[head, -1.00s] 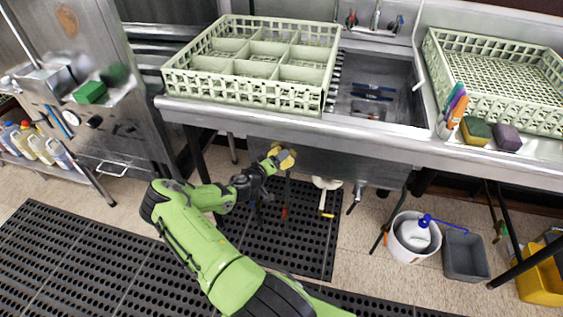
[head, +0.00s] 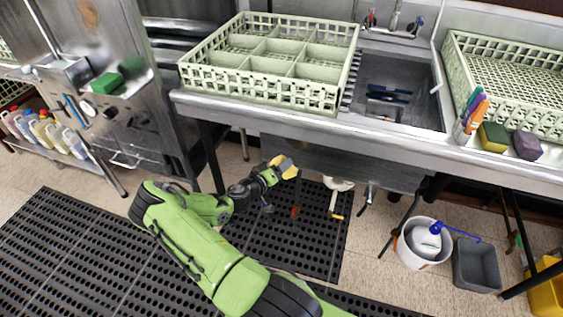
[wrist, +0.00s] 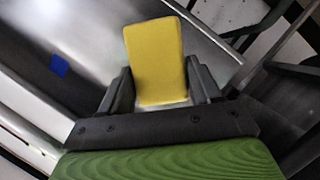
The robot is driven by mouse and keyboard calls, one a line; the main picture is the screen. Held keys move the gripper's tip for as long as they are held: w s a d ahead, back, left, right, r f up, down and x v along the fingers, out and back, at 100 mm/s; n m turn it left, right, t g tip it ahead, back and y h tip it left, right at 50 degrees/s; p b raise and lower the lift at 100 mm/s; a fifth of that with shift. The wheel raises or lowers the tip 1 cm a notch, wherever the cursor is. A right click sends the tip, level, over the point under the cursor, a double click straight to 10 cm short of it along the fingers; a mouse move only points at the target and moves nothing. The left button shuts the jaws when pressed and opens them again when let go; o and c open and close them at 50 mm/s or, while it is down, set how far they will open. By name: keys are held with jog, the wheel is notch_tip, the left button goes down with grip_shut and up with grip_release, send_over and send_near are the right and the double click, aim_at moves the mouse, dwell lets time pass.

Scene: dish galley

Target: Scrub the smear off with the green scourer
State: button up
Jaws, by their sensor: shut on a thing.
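My gripper (wrist: 165,95) is shut on a yellow sponge-like pad (wrist: 156,58), which stands out between the fingers in the wrist view. The yellow pad (head: 285,167) also shows at the end of my arm in the head view, low in front of the sink counter. I cannot tell whether its hidden side is green. A green block (head: 106,83), possibly the green scourer, lies on a metal ledge at the upper left, well away from my gripper. I cannot make out a smear for certain in either view.
A pale green rack (head: 262,89) stands on the counter left of the sink basin. Markers (head: 470,115), a yellow-and-green sponge (head: 493,137) and a purple sponge (head: 527,145) sit at right. A white bucket (head: 424,243) and grey bin (head: 476,265) stand below. A blue patch (wrist: 59,65) shows on metal.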

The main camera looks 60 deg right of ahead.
jog(key=shift+a, duration=0.3)
jog(key=shift+s+a, duration=0.15)
jog(key=shift+a, duration=0.55)
jog(key=shift+s+a, duration=0.15)
jog(key=shift+a, duration=0.5)
